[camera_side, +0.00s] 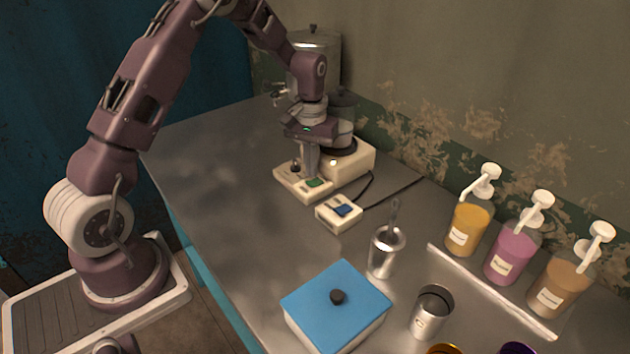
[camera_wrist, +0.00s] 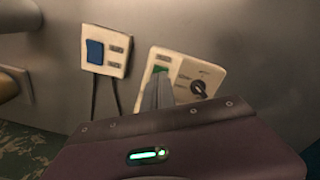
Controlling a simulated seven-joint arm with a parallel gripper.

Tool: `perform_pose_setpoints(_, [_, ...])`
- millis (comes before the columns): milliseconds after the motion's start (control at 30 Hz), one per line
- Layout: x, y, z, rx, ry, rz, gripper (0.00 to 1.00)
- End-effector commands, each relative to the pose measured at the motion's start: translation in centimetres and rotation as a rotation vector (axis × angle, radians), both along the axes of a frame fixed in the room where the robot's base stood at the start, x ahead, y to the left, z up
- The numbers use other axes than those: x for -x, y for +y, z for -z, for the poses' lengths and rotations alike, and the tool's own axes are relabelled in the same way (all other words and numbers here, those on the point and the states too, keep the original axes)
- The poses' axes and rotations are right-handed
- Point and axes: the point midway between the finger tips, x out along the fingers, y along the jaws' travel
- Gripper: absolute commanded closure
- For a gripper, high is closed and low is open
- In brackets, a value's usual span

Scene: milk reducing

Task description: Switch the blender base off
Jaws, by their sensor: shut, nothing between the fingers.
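The blender base (camera_side: 345,162) is a cream box at the back of the counter, below my wrist. Its front control panel (camera_side: 290,182) carries a green switch (camera_side: 316,183) and a dark knob (camera_side: 295,167). In the wrist view the panel (camera_wrist: 187,75) shows the green switch (camera_wrist: 160,69) and the round knob (camera_wrist: 199,88). My gripper (camera_side: 308,174) is shut and empty, pointing down at the panel beside the green switch. In the wrist view its fingers (camera_wrist: 158,90) partly cover the switch. I cannot tell whether they touch it.
A separate cream box with a blue switch (camera_side: 341,210) sits just in front, with a black cable. A metal cup with a utensil (camera_side: 386,250), a blue-lidded box (camera_side: 335,300), another cup (camera_side: 432,312) and several pump bottles (camera_side: 510,252) stand to the right. The left counter is clear.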

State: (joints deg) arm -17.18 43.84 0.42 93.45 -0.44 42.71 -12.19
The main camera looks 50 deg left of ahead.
Motion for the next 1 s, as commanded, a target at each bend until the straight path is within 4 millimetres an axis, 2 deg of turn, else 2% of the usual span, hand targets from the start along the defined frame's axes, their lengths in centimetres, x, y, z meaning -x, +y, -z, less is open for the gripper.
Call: perform_pose_setpoints(1000, [0.0, 0.0, 1.5, 0.0, 0.001, 0.0, 1.0])
